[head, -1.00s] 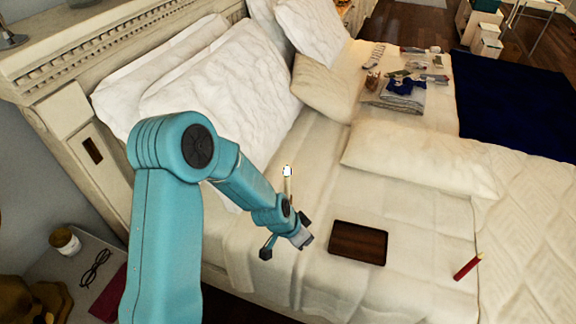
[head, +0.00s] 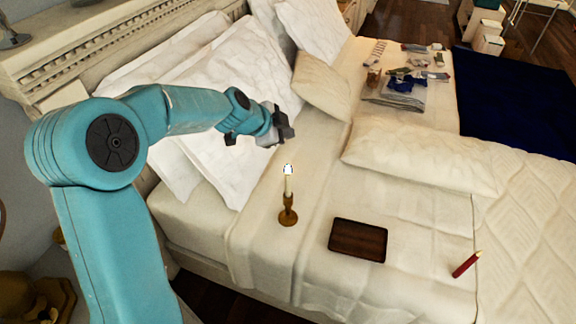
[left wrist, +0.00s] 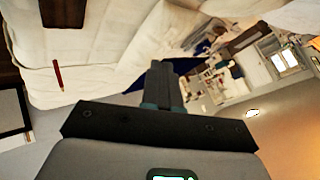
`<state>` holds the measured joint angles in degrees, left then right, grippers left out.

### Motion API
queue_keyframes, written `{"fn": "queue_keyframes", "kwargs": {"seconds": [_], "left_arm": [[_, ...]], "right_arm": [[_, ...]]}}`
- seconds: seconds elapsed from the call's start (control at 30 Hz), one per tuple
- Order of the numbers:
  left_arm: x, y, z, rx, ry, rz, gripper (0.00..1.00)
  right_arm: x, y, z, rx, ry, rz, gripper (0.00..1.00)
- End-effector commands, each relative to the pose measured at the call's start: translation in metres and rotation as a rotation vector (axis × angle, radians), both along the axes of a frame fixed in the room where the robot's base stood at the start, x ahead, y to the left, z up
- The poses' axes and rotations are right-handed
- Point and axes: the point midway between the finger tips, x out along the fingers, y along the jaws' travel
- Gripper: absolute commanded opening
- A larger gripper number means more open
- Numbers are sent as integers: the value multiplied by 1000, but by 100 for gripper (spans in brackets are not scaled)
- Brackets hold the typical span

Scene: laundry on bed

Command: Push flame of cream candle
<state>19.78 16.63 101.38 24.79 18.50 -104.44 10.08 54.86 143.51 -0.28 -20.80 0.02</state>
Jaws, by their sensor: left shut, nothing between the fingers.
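The cream candle (head: 288,185) stands upright in a brass holder (head: 288,213) on the bed, with a bright flame (head: 288,169) at its top. My left gripper (head: 286,131) is shut and empty, above and behind the flame in the head view and apart from it. The shut fingers also show in the left wrist view (left wrist: 168,84). The candle is not clearly visible in the left wrist view. My right gripper is not in view.
White pillows (head: 225,125) lean behind my left arm. Folded clothes (head: 400,92) lie at the back. The sheet around the holder is clear.

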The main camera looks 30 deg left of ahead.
Motion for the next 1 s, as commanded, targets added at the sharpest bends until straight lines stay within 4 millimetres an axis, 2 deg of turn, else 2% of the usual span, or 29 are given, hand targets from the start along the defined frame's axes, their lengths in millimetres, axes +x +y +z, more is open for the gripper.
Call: {"fn": "queue_keyframes", "kwargs": {"seconds": [0.23,0.67,0.7,1.0], "left_arm": [[0,0,-8,0,2,1,0],[0,-1,-69,-2,3,2,0],[0,0,-75,-1,1,0,0],[0,0,-89,0,1,1,0]], "right_arm": [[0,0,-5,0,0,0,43],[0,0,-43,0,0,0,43],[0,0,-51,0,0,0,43],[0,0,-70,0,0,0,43]]}}
